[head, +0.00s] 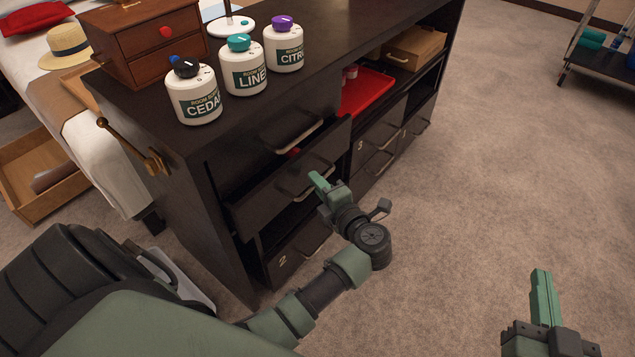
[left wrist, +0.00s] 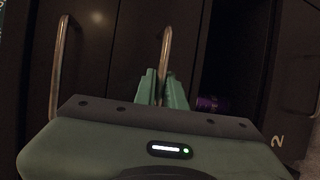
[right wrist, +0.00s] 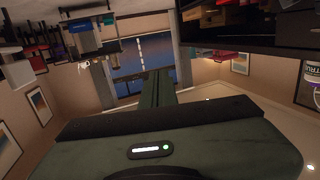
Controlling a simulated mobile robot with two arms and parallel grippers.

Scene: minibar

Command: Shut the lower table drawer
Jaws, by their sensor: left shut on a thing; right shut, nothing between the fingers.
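The dark table (head: 330,60) has two stacked drawers on its front. The lower drawer (head: 262,205) stands partly pulled out, with a gap at its top where something small and red shows inside. The upper drawer's handle (head: 292,137) is above it, and its front looks flush. My left gripper (head: 319,182) is shut on the lower drawer's handle (head: 290,193). In the left wrist view the green fingers (left wrist: 161,88) close around that bar handle (left wrist: 166,48). My right gripper (head: 543,290) is shut and empty over open floor, away from the table.
Below the drawer is an open gap, where a purple object (left wrist: 213,103) shows, and a compartment marked 2 (head: 292,260). Three room-scent bottles (head: 243,68) and a wooden chest (head: 150,40) stand on top. A red tray (head: 368,92) sits on a side shelf.

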